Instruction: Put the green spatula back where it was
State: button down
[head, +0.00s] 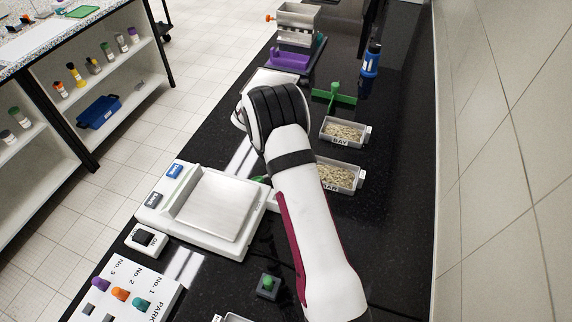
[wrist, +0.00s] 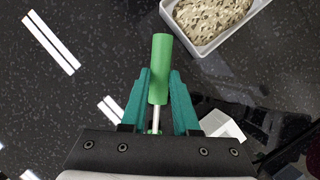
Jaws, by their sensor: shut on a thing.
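The green spatula (wrist: 160,60) shows in the wrist view as a thick green handle with a thin metallic shaft. My gripper (wrist: 159,82) has its teal fingers shut on it, and the handle's end points away past the fingertips. The lower end of the spatula is hidden by the gripper body. In the head view my arm hides most of the gripper; a small bit of green (head: 260,179) shows beside the arm, perhaps the spatula. A green stand (head: 336,96) with upright posts stands farther back on the black bench.
A balance (head: 210,208) stands to the left. A blue bottle (head: 371,60) and a purple-based device (head: 290,58) stand at the back. A peg panel (head: 125,290) is front left.

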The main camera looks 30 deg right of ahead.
jog(key=shift+f, duration=0.65)
jog(key=shift+f, duration=0.1)
jog(key=c, duration=0.7)
grip_release()
jog(key=shift+o, duration=0.2)
jog(key=v, duration=1.2)
jog(key=s+a+r+m+y, duration=0.1)
jog(key=s+a+r+m, duration=0.2)
jog(key=s+r+m, duration=0.35)
jog(key=s+a+r+m+y, duration=0.2)
jog(key=s+a+r+m, duration=0.15)
jog(key=s, duration=0.55)
jog(key=s+a+m+y, duration=0.1)
jog(key=s+a+m, duration=0.2)
jog(key=s+m, duration=0.3)
jog(key=s+a+m+y, duration=0.2)
jog(key=s+m, duration=0.5)
jog(key=s, duration=0.6)
jog(key=shift+a+m+y, duration=0.3)
jog(key=shift+a, duration=0.5)
